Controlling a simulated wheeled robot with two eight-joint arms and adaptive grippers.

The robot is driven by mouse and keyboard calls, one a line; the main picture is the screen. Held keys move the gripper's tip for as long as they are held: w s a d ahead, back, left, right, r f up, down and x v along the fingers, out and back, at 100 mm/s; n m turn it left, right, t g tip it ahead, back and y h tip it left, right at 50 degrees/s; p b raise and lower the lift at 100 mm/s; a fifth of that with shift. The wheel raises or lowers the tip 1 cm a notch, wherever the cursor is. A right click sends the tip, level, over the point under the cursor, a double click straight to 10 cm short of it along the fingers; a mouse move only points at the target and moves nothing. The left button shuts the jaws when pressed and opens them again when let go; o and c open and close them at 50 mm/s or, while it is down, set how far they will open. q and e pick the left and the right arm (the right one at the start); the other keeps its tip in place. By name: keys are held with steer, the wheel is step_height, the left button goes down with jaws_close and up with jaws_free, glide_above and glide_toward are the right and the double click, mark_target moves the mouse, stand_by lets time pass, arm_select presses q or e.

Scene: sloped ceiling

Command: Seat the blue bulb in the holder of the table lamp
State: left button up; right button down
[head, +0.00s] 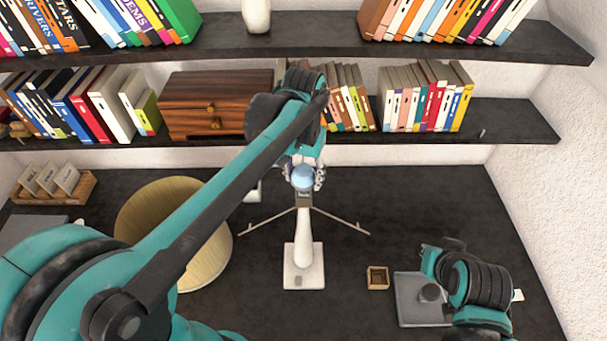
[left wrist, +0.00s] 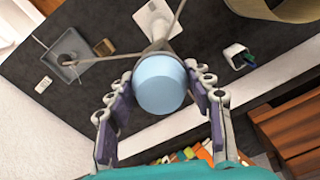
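The blue bulb (head: 303,178) is at the top of the table lamp (head: 303,240), in line with the dark holder (head: 303,200). It also shows large in the left wrist view (left wrist: 161,84). Its lower end is hidden there, so I cannot tell how deep it sits. The lamp has a white stem, a square white base and thin rods spreading to both sides. My left gripper (head: 305,174) is around the bulb from above. In the left wrist view its fingers (left wrist: 166,108) are spread, with a clear gap on the left side and a smaller one on the right. My right gripper is not visible.
A round tan drum-shaped thing (head: 160,205) stands left of the lamp. A small wooden box (head: 377,278) and a grey tray (head: 410,308) lie to the right, the tray partly behind my right arm. Shelves (head: 370,148) with books and a wooden drawer chest (head: 205,110) line the back.

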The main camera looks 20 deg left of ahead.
arm_select(q)
steer(key=shift+o, duration=1.3)
